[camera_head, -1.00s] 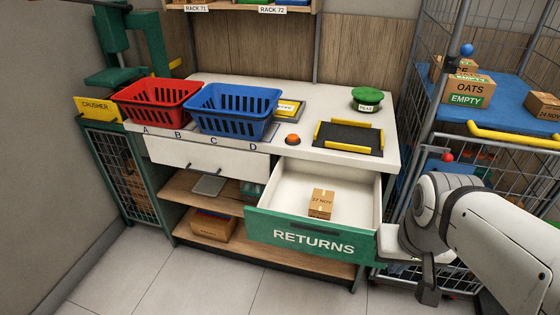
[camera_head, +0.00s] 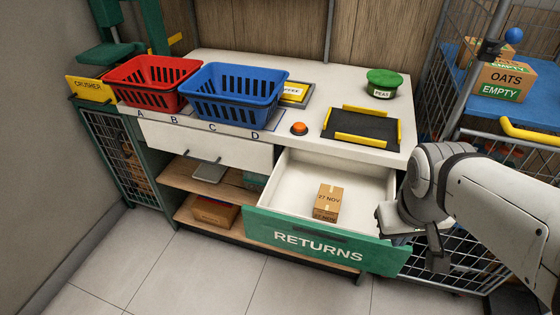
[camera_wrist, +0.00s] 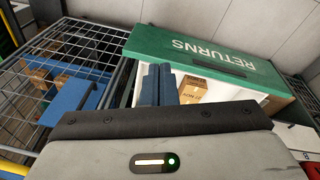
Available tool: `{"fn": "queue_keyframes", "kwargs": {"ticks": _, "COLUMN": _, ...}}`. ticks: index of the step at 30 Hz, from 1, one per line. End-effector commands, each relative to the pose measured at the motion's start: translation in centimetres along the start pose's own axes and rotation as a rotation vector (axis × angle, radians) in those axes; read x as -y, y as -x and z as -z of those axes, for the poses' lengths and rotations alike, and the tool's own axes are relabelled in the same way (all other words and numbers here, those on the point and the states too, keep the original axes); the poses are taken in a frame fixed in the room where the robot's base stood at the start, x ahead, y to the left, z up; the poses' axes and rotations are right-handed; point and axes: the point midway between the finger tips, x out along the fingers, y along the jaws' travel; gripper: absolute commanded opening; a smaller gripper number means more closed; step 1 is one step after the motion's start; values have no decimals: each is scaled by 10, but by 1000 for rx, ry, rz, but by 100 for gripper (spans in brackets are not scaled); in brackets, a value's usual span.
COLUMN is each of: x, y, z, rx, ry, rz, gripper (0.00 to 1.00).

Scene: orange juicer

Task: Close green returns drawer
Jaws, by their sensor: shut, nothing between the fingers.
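The green-fronted returns drawer (camera_head: 318,246) is pulled out from the right side of the workbench in the head view. A small cardboard box (camera_head: 328,202) labelled 27 NOV sits inside it. The drawer front also shows upside down in the wrist view (camera_wrist: 205,52), with the box (camera_wrist: 193,88) partly hidden. My gripper (camera_wrist: 158,84) is shut and empty, its blue fingers together in front of the drawer's side in the wrist view. In the head view my wrist is at the drawer's right front corner and the fingertips cannot be made out. Contact with the drawer cannot be told.
A wire cage trolley (camera_head: 490,110) with cartons stands close on the right. A red basket (camera_head: 151,83), a blue basket (camera_head: 232,95) and a black tray (camera_head: 362,126) are on the worktop (camera_head: 330,84). The tiled floor (camera_head: 205,270) in front is clear.

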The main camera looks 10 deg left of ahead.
Motion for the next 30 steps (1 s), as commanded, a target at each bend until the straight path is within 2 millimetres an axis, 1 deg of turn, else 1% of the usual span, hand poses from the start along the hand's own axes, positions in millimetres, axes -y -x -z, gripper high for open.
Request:
{"fn": "queue_keyframes", "kwargs": {"ticks": 1, "x": 11, "y": -13, "z": 4, "rx": 19, "ry": 127, "rz": -19, "gripper": 0}}
{"fn": "queue_keyframes", "kwargs": {"ticks": 5, "x": 40, "y": -35, "z": 18, "rx": 59, "ry": 517, "rz": -93, "gripper": 0}}
{"fn": "queue_keyframes", "kwargs": {"ticks": 6, "x": 50, "y": -41, "z": 23, "rx": 69, "ry": 641, "rz": -119, "gripper": 0}}
{"fn": "queue_keyframes", "kwargs": {"ticks": 8, "x": 66, "y": -50, "z": 30, "rx": 83, "ry": 826, "rz": -159, "gripper": 0}}
{"fn": "queue_keyframes", "kwargs": {"ticks": 9, "x": 78, "y": -56, "z": 34, "rx": 91, "ry": 948, "rz": -186, "gripper": 0}}
{"fn": "queue_keyframes", "kwargs": {"ticks": 11, "x": 97, "y": -64, "z": 40, "rx": 100, "ry": 1133, "rz": -230, "gripper": 0}}
{"fn": "queue_keyframes", "kwargs": {"ticks": 12, "x": 111, "y": -70, "z": 44, "rx": 105, "ry": 1257, "rz": -261, "gripper": 0}}
{"fn": "queue_keyframes", "kwargs": {"ticks": 14, "x": 133, "y": -77, "z": 48, "rx": 111, "ry": 1440, "rz": -311, "gripper": 0}}
{"fn": "queue_keyframes", "kwargs": {"ticks": 16, "x": 162, "y": -86, "z": 52, "rx": 114, "ry": 1654, "rz": -374, "gripper": 0}}
{"fn": "queue_keyframes", "kwargs": {"ticks": 17, "x": 176, "y": -89, "z": 52, "rx": 115, "ry": 1745, "rz": -403, "gripper": 0}}
{"fn": "queue_keyframes", "kwargs": {"ticks": 18, "x": 193, "y": -94, "z": 52, "rx": 114, "ry": 1865, "rz": -444, "gripper": 0}}
{"fn": "queue_keyframes", "kwargs": {"ticks": 20, "x": 220, "y": -99, "z": 51, "rx": 112, "ry": 2035, "rz": -507, "gripper": 0}}
{"fn": "queue_keyframes", "kwargs": {"ticks": 21, "x": 238, "y": -102, "z": 49, "rx": 109, "ry": 2141, "rz": -550, "gripper": 0}}
{"fn": "queue_keyframes", "kwargs": {"ticks": 24, "x": 277, "y": -109, "z": 41, "rx": 102, "ry": 2370, "rz": -652, "gripper": 0}}
{"fn": "queue_keyframes", "kwargs": {"ticks": 27, "x": 307, "y": -113, "z": 32, "rx": 93, "ry": 2534, "rz": -738, "gripper": 0}}
{"fn": "queue_keyframes", "kwargs": {"ticks": 30, "x": 326, "y": -114, "z": 26, "rx": 86, "ry": 2634, "rz": -796, "gripper": 0}}
